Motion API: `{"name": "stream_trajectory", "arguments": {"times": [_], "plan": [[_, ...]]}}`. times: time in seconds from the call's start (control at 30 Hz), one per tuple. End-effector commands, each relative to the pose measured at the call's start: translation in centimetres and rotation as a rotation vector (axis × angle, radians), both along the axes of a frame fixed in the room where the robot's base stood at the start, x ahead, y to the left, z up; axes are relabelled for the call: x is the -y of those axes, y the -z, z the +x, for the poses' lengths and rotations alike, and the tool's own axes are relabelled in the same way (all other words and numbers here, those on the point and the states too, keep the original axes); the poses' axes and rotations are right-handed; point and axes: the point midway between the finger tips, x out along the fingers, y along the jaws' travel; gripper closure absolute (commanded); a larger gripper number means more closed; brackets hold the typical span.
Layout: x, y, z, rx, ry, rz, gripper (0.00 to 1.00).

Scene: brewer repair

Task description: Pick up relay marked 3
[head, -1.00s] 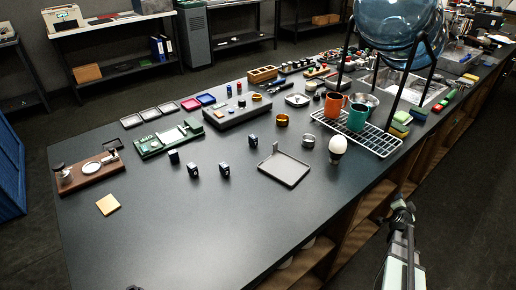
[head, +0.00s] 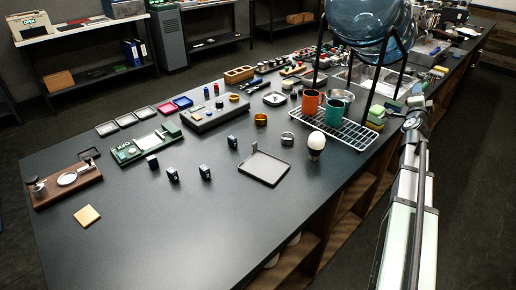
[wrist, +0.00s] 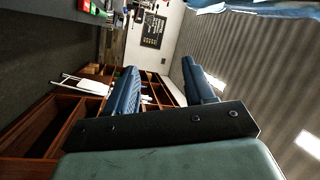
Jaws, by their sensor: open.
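Several small dark blocks that look like relays stand on the black worktop. In the head view one relay (head: 152,161) is at the left, one (head: 172,174) is nearest the front, one (head: 205,172) is to its right, and another (head: 232,141) is farther back. Pale marks show on some, but I cannot read which is 3. My gripper (wrist: 163,88) is open and empty in the wrist view, its two blue-grey fingers apart. It points away from the relays, toward shelving and a wall. My arm is raised at the right of the head view, off the worktop's edge.
A shallow grey tray (head: 264,169) lies right of the relays. A white egg on a stand (head: 316,143) and a wire rack (head: 345,132) with mugs are farther right. A green board (head: 140,150) and a yellow square (head: 87,215) are left. The front worktop is clear.

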Motion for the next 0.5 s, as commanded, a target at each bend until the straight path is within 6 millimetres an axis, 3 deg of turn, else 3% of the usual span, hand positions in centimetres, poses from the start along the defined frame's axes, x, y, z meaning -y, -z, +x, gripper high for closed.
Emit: {"name": "stream_trajectory", "arguments": {"times": [0.03,0.3,0.5], "plan": [[-0.8,-2.3,0.4,0.026,-0.02,0.011,0.47],[-5.4,-13.2,1.1,0.148,-0.139,0.077,0.47],[-9.3,-21.3,0.5,0.234,-0.238,0.123,0.47]]}}
